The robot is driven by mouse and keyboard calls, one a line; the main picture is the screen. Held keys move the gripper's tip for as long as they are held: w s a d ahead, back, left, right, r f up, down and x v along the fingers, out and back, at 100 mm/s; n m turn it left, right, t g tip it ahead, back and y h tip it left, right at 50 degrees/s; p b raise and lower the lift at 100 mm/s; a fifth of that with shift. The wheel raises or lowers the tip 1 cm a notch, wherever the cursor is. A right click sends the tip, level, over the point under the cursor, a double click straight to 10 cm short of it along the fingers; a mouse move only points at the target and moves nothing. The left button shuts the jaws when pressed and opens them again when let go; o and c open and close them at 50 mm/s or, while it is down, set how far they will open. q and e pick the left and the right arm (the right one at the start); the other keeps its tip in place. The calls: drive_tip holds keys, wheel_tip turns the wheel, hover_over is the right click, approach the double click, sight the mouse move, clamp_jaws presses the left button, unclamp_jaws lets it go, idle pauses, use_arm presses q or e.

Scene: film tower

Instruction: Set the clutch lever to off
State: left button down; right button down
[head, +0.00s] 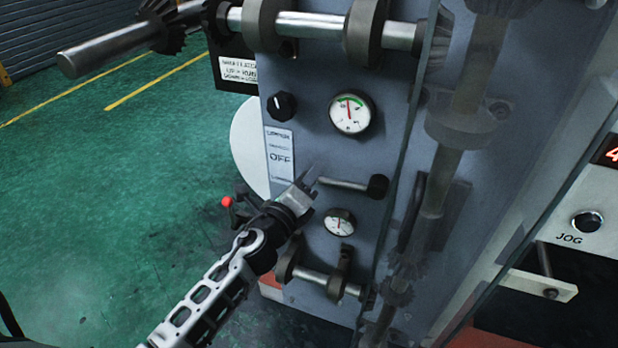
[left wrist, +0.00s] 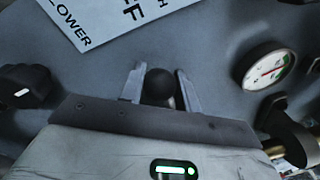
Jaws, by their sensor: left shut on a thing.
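The clutch lever (head: 345,185) is a metal rod on the grey panel, with a dark round end at its right. The rod runs nearly level to the left, toward the lower part of the label plate (head: 280,155), on which OFF is the largest word. My left gripper (head: 308,182) is at the rod's left end, just right of and below the plate. In the left wrist view the fingers stand on both sides of a black ball knob (left wrist: 160,84), shut on it. The fingers hide this end in the head view. My right gripper is not in view.
A black rotary knob (head: 282,105) and a round gauge (head: 351,113) sit above the lever; a smaller gauge (head: 340,222) and a short shaft (head: 325,282) sit below. A red knob (head: 227,201) shows left of my wrist. The green floor at left is open.

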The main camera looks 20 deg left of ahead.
use_arm(q)
drive_tip(key=shift+f, duration=0.1)
drive_tip(key=c, duration=1.1)
unclamp_jaws()
drive_tip(key=shift+o, duration=0.2)
drive_tip(key=s+a+b, duration=0.1)
drive_tip(key=s+b, duration=0.2)
drive_tip(key=s, duration=1.3)
drive_tip(key=shift+f, duration=0.4)
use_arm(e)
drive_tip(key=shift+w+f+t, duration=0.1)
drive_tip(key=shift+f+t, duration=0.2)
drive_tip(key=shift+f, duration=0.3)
use_arm(q)
drive_tip(key=s+d+f+n+g+h+p, duration=0.1)
drive_tip(key=s+d+f+n+g+p, duration=0.2)
drive_tip(key=n, duration=0.8)
drive_tip(key=s+d+f+n+g+h+p, duration=0.1)
drive_tip(key=s+d+f+n+g+p, duration=0.3)
drive_tip(key=n, duration=0.8)
drive_tip(key=shift+s+d+n+g+p, duration=0.3)
drive_tip(key=shift+d+g+p, duration=0.15)
drive_tip(key=shift+d, duration=0.7)
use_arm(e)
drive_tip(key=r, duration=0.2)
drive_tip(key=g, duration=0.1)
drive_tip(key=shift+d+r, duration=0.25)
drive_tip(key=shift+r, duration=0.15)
